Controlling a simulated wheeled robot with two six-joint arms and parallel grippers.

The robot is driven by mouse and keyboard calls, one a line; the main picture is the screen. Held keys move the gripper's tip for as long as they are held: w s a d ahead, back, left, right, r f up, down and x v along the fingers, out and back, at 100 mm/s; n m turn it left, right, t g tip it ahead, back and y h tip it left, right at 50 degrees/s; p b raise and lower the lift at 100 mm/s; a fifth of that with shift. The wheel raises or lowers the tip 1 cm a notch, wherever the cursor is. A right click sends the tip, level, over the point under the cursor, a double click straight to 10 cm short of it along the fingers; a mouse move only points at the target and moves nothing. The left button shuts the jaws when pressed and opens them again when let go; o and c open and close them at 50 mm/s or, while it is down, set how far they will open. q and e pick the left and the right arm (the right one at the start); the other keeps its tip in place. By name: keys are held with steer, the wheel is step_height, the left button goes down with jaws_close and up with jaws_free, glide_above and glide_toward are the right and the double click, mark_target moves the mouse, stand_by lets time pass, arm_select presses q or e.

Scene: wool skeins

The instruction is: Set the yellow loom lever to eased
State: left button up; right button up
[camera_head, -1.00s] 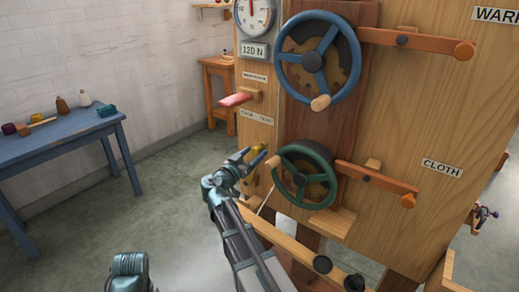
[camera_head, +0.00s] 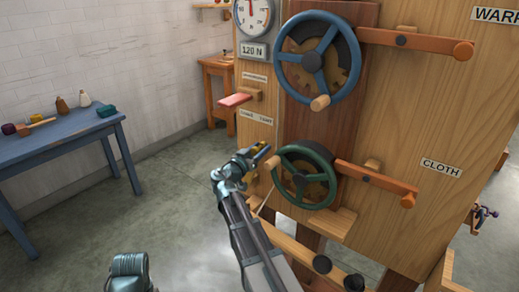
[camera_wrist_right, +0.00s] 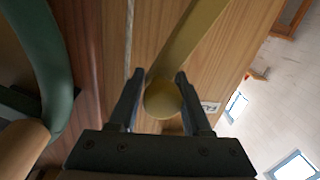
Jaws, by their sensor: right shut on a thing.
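The yellow loom lever (camera_wrist_right: 190,42) runs down through the upper middle of the right wrist view and ends in a round knob (camera_wrist_right: 162,99). My right gripper (camera_wrist_right: 155,85) has one dark finger on each side of the lever at this knob and is shut on it. In the head view my right gripper (camera_head: 262,156) is at the loom's left post, just left of the green handwheel (camera_head: 306,175). There the gripper hides most of the lever. A small two-word label (camera_head: 255,117) is on the post above it.
The green wheel's rim (camera_wrist_right: 52,75) is close on the left in the wrist view. A blue table (camera_head: 65,138) stands far left, with open floor between.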

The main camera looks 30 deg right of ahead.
steer(key=shift+w+a, duration=0.1)
steer(key=shift+c, duration=1.2)
jaws_close()
steer(key=shift+w+a, duration=0.1)
